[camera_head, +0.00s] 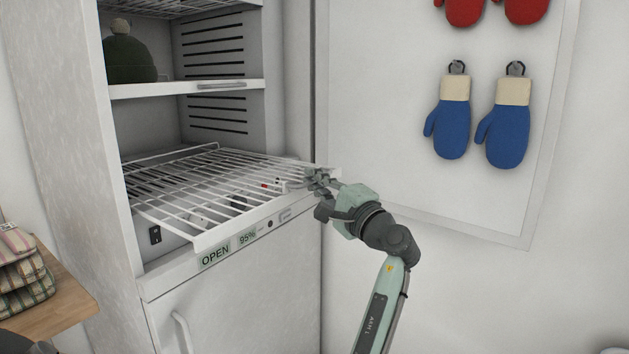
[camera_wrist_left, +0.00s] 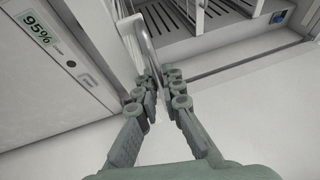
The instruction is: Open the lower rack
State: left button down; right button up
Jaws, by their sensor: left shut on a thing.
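The lower rack (camera_head: 228,229) is a white wire shelf in the open cabinet. It sticks out past the cabinet's front edge, above the panel reading OPEN and 95%. My left gripper (camera_head: 318,180) is shut on the rack's front right corner. In the left wrist view, the fingers of my left gripper (camera_wrist_left: 165,80) close around the white rack edge (camera_wrist_left: 128,40). The fingers hide part of that edge. My right gripper is not in view.
A white shelf (camera_head: 182,89) holding a dark green rounded thing (camera_head: 128,60) is above the rack. Blue mittens (camera_head: 452,128) hang on the white panel at right. A wooden surface with folded cloth (camera_head: 22,274) is at lower left.

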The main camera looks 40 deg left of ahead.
pick_arm(q)
jog(key=c, duration=1.9)
grip_release()
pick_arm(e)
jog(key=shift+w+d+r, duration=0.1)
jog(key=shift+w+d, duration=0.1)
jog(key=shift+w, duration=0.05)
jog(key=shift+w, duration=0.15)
pick_arm(q)
jog(key=v, duration=0.7)
jog(key=shift+s+d, duration=0.1)
jog(key=shift+d, duration=0.2)
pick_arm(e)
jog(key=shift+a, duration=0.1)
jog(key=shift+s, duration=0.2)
